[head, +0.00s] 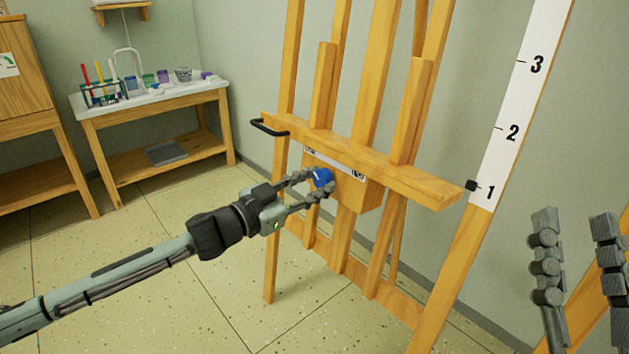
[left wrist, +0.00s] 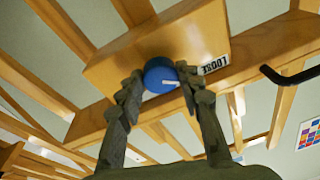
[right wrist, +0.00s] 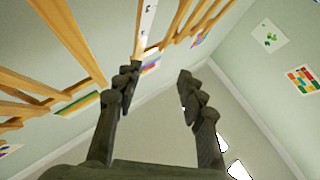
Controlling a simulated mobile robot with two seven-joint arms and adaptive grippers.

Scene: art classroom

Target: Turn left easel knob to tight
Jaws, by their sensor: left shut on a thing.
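The wooden easel (head: 376,60) stands at the middle right of the head view. Its blue knob (head: 322,178) sits on the front of a wooden block under the ledge. My left gripper (head: 322,182) is shut on the knob, one finger on each side. The left wrist view shows the blue knob (left wrist: 161,76) between the fingers, with a white mark on its face. A label reading LOOSE (left wrist: 214,65) is beside it; the other label is mostly hidden. My right gripper (head: 577,275) is open and empty at the far right, away from the knob.
A black handle (head: 268,128) sticks out at the ledge's left end. A numbered white scale (head: 515,100) with a black marker (head: 471,186) is on the right. A side table (head: 160,100) with art supplies stands back left. The floor at left is clear.

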